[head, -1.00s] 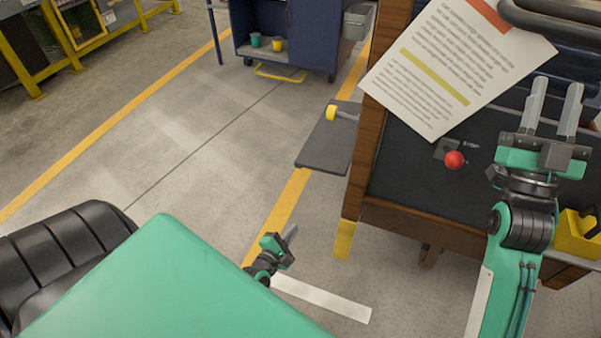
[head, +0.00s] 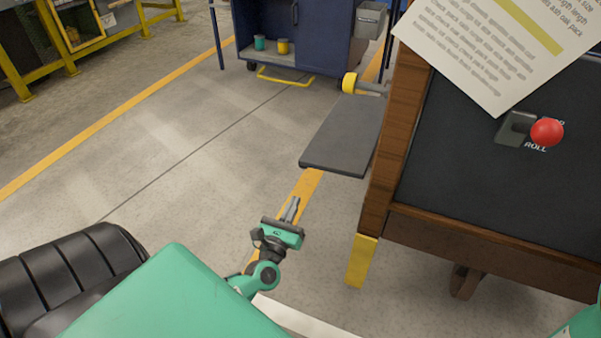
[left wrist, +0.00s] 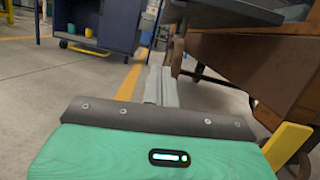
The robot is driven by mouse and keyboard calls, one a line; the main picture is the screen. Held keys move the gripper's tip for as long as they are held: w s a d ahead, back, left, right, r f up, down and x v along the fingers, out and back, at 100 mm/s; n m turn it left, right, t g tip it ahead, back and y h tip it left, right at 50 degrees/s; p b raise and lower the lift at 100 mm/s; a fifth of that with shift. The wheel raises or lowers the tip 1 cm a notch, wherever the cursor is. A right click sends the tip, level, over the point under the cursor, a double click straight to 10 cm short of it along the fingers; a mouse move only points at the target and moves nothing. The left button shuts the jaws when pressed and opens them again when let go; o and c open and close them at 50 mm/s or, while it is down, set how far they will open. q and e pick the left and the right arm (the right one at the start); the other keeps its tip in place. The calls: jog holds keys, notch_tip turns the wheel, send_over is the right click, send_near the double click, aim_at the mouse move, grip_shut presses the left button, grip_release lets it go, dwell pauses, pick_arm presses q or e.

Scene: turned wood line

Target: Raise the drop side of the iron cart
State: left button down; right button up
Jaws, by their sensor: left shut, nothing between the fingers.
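A flat dark grey panel (head: 345,138), which looks like the drop side, juts out roughly level from the left of the wood-sided cart (head: 392,150). A yellow knob (head: 349,83) is by its far end. In the left wrist view the panel (left wrist: 232,12) shows from low down at the top. My left gripper (head: 292,207) is shut and empty, in front of the panel's near edge and apart from it. Its fingers (left wrist: 160,82) point forward, lower than the panel. My right gripper is out of view; only a bit of green arm shows at the lower right corner.
A red ball knob (head: 547,132) stands on the cart's dark top, with a paper sheet (head: 500,45) above it. A blue cabinet (head: 310,35) with cups stands at the back. A yellow-ended leg (head: 361,262) is right of my left gripper. The floor to the left is clear.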

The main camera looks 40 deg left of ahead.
aim_at(305, 166)
pick_arm(q)
jog(key=w+a+r, duration=0.1)
jog(key=w+r, duration=0.1)
jog(key=w, duration=0.1)
jog(key=w+r, duration=0.1)
jog(key=w, duration=0.2)
jog(key=w+a+r, duration=0.1)
jog(key=w+r, duration=0.1)
jog(key=shift+w+a+r+b, duration=0.3)
jog(key=shift+w+r+b, duration=0.05)
jog(key=shift+w, duration=0.05)
jog(key=shift+r, duration=0.3)
jog(key=shift+r, duration=0.1)
